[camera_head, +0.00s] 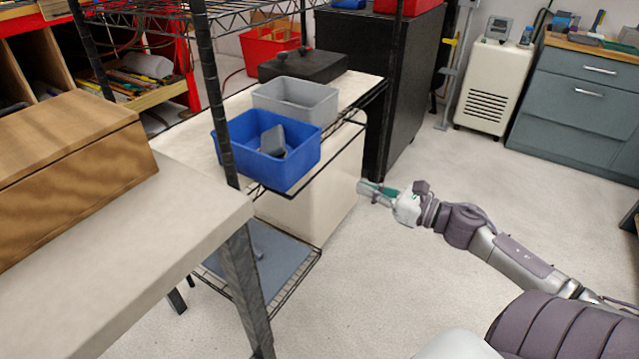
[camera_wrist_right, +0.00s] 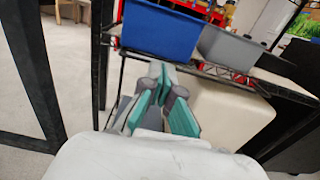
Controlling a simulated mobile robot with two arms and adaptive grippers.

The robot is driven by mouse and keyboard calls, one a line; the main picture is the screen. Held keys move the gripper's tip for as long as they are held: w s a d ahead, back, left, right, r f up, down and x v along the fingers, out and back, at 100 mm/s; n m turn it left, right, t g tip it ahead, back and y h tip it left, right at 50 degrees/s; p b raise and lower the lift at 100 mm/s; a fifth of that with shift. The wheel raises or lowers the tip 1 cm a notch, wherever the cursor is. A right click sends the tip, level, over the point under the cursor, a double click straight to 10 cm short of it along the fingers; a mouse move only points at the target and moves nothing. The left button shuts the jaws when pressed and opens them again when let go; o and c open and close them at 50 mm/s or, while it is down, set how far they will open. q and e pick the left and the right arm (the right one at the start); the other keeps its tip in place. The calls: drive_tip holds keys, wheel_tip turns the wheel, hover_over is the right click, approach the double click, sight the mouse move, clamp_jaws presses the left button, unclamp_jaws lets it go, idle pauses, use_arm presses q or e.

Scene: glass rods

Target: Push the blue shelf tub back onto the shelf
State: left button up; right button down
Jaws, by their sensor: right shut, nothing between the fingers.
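The blue shelf tub (camera_head: 297,172) sits on the middle shelf (camera_head: 352,127) of a black wire rack, its front hanging out past the shelf's front edge. A grey item (camera_head: 273,141) lies inside it. My right gripper (camera_head: 366,188) is shut and empty, in the open air to the right of the tub and a little lower, apart from it. In the right wrist view the blue tub (camera_wrist_right: 160,30) is ahead of and above the shut fingers (camera_wrist_right: 158,75). My left gripper is in neither view.
A grey tub (camera_head: 297,99) stands beside the blue one on the shelf. A rack post (camera_head: 212,95) rises just left of the blue tub. A grey-topped table (camera_head: 120,245) with a wooden box (camera_head: 70,165) stands at left. The floor (camera_head: 400,290) around my right arm is clear.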

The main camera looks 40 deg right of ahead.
use_arm(q)
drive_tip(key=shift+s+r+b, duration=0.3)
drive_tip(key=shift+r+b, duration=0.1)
drive_tip(key=shift+b, duration=0.3)
use_arm(e)
approach(305, 165)
drive_tip(key=x, duration=0.7)
drive_tip(key=shift+w+a, duration=0.1)
drive_tip(key=shift+w, duration=0.1)
